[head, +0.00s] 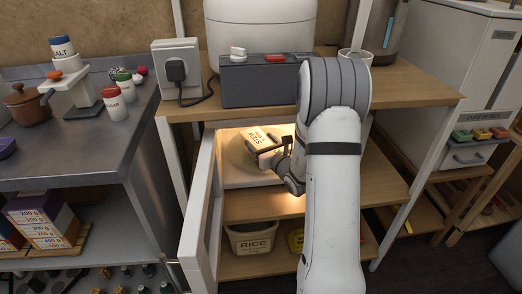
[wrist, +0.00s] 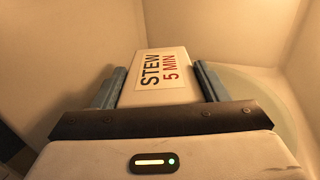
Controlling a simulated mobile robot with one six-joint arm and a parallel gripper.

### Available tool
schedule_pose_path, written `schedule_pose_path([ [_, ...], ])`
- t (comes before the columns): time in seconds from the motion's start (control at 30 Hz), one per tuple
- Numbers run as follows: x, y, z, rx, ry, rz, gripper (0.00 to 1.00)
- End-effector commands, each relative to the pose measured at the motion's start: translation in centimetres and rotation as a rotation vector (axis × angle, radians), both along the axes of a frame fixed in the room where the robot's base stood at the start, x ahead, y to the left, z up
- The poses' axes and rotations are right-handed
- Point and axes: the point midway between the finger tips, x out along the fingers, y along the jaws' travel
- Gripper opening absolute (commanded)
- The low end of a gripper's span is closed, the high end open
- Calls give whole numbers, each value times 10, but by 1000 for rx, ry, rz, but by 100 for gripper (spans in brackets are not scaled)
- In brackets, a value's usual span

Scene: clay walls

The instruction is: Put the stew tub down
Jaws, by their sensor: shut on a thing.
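The stew tub (head: 260,136) is a pale box labelled "STEW 5 MIN"; it also shows in the wrist view (wrist: 160,68). My gripper (wrist: 160,88) is shut on it, one finger along each side. In the head view my gripper (head: 270,147) reaches into a lit, white-walled compartment (head: 240,181) under the shelf top. A round glass plate (wrist: 268,100) lies inside, partly hidden behind the tub and gripper. I cannot tell whether the tub touches the plate.
A white-framed door (head: 201,215) stands open on the left of the compartment. A grey box (head: 255,84) with a red button sits on the shelf top (head: 405,84) above. A rice bin (head: 252,242) stands on the lower shelf. A metal counter (head: 60,150) is at left.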

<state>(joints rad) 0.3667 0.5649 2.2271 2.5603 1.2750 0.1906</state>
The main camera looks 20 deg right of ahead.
Motion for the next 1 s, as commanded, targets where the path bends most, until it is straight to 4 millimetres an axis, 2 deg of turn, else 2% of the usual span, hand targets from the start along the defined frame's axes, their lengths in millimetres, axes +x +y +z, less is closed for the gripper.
schedule_pose_path([
  [0.03, 0, 0, -14, 0, 0, 0, 31],
  [0.07, 1, 0, -16, -1, -1, 1, 31],
  [0.47, 2, 0, -19, -1, -2, 2, 31],
  [0.5, 2, 1, -19, -1, 0, 2, 69],
  [0.77, 2, 1, -18, -1, 0, 3, 89],
  [1.0, 2, 1, -17, -1, 0, 3, 89],
])
